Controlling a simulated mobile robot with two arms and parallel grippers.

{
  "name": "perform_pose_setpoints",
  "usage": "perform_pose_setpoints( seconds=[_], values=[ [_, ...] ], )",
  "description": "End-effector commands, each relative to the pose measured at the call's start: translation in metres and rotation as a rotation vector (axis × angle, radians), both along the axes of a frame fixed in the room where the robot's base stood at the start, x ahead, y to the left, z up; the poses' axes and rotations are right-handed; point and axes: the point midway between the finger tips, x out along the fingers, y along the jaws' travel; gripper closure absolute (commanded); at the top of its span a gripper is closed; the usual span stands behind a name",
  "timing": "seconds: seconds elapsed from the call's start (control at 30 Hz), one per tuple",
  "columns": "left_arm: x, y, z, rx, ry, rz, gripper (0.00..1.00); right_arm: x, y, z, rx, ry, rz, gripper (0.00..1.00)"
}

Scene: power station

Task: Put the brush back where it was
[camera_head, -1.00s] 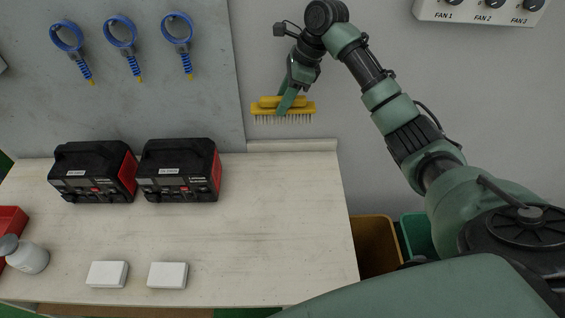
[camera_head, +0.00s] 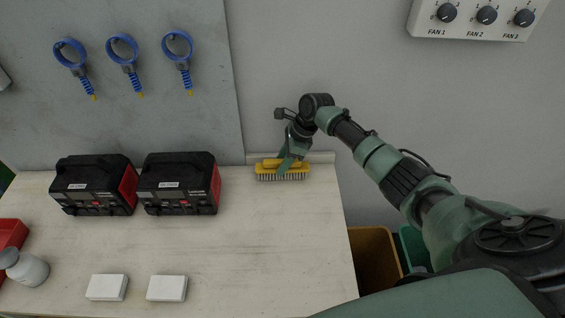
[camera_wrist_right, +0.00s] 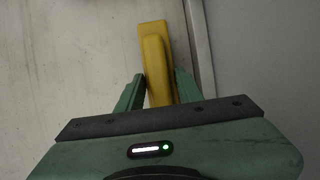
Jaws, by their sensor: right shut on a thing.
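The yellow brush (camera_head: 298,174) has its bristles pointing down over the back right part of the wooden table (camera_head: 255,240), near the ledge at the wall. My right gripper (camera_head: 287,167) is shut on the brush's handle. In the right wrist view the yellow brush (camera_wrist_right: 155,60) runs between the two green fingers of my right gripper (camera_wrist_right: 159,90). I cannot tell whether the bristles touch the table. My left gripper is not in view.
Two black and red battery units (camera_head: 94,184) (camera_head: 179,183) stand at the table's back left. Two white boxes (camera_head: 107,287) (camera_head: 167,288) and a bottle (camera_head: 24,267) are near the front. Bins (camera_head: 375,260) stand right of the table. The table's middle is clear.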

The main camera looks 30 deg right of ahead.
Motion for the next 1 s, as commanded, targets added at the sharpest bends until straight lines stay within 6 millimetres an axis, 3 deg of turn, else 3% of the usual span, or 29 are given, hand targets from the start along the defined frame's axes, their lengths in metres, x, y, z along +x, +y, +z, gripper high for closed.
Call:
perform_pose_setpoints(
  seconds=[0.43,0.47,0.5,0.53,0.87,1.0],
  values=[
    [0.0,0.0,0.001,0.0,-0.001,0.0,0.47,0.0,0.0,-0.008,0.0,-0.002,-0.002,0.93],
    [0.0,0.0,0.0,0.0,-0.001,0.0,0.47,0.0,-0.001,-0.008,-0.001,-0.001,-0.002,0.56],
    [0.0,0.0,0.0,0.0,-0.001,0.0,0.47,0.0,-0.001,-0.008,-0.001,-0.002,-0.001,0.44],
    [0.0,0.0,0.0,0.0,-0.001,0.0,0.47,0.0,-0.001,-0.008,-0.001,-0.002,-0.001,0.42],
    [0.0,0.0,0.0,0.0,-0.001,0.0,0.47,0.001,-0.001,-0.006,-0.001,-0.002,0.0,0.42],
    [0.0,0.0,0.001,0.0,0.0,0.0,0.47,-0.001,-0.006,0.008,-0.001,-0.004,-0.001,0.42]
  ],
)
